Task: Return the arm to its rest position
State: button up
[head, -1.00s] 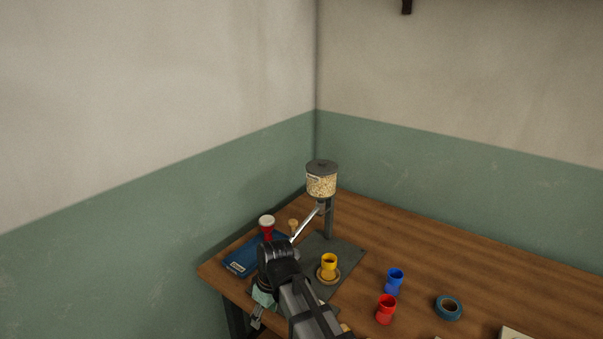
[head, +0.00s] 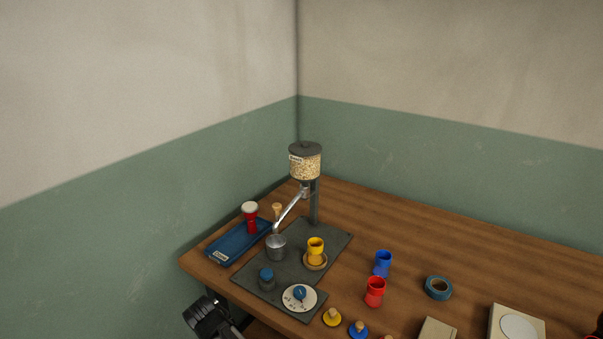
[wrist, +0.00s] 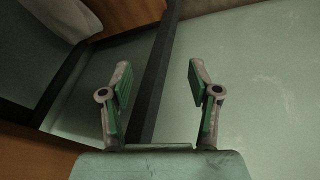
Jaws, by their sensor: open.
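My gripper (wrist: 160,80) shows in the wrist view with its two green-padded fingers apart and nothing between them. Behind the fingers are a dark frame bar (wrist: 158,80) and the green wall (wrist: 260,75). In the head view, a dark joint of my arm shows at the lower left, off the table's left front edge. The gripper itself cannot be seen in the head view.
On the wooden table (head: 440,240) stand a seed dispenser (head: 306,165), a metal cup (head: 276,248), a yellow goblet (head: 316,249), a blue goblet (head: 382,264) and a red goblet (head: 375,291).

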jog(key=s+d+f+m+g+h+p, duration=0.1)
jog(key=s+d+f+p, duration=0.15)
jog(key=d+f, duration=0.5)
jog(key=s+d+f+m+g+h+p, duration=0.15)
jog(key=s+d+f, duration=0.25)
jog(key=d, duration=0.7)
jog(key=s+d+f+m+g+h+p, duration=0.15)
jog(key=s+d+f, duration=0.35)
jog(key=d, duration=0.5)
jog(key=s+d+m+g+y+p, duration=0.1)
jog(key=s+d+g+p, duration=0.1)
jog(key=s+d, duration=0.2)
jog(key=s+d+m+g+y+p, duration=0.1)
jog(key=s+d+g, duration=0.2)
jog(key=s, duration=0.8)
jog(key=s+d+r+m+g+y+p, duration=0.1)
jog(key=s+d, duration=0.3)
jog(key=s, duration=0.4)
jog(key=shift+s+d+g+y+p, duration=0.25)
jog(key=shift+d+g+y+p, duration=0.15)
jog(key=shift+g+p, duration=0.4)
